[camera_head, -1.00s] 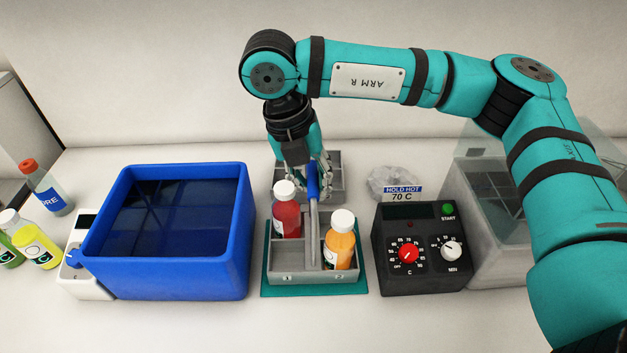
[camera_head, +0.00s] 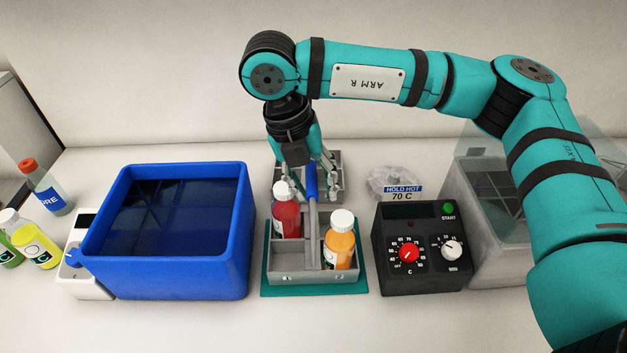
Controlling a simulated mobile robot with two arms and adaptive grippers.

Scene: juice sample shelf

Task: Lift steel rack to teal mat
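The steel rack (camera_head: 285,279) is a grey carrier with a blue-gripped central handle (camera_head: 311,180). It sits upright on the teal mat (camera_head: 314,291), whose edges show around it. A red juice bottle (camera_head: 286,219) stands in its left side and an orange juice bottle (camera_head: 339,245) in its right side, both with white caps. My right gripper (camera_head: 310,186) is at the far end of the handle, with its fingers spread to either side of the blue grip. It looks open, and the fingers partly hide what lies behind. My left gripper is not in view.
A blue tub (camera_head: 245,235) of dark liquid stands left of the rack. A black control box (camera_head: 423,265) and a clear-lidded bath (camera_head: 468,225) stand right. Another grey holder (camera_head: 335,198) is behind the rack. Several bottles stand far left. The front counter is clear.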

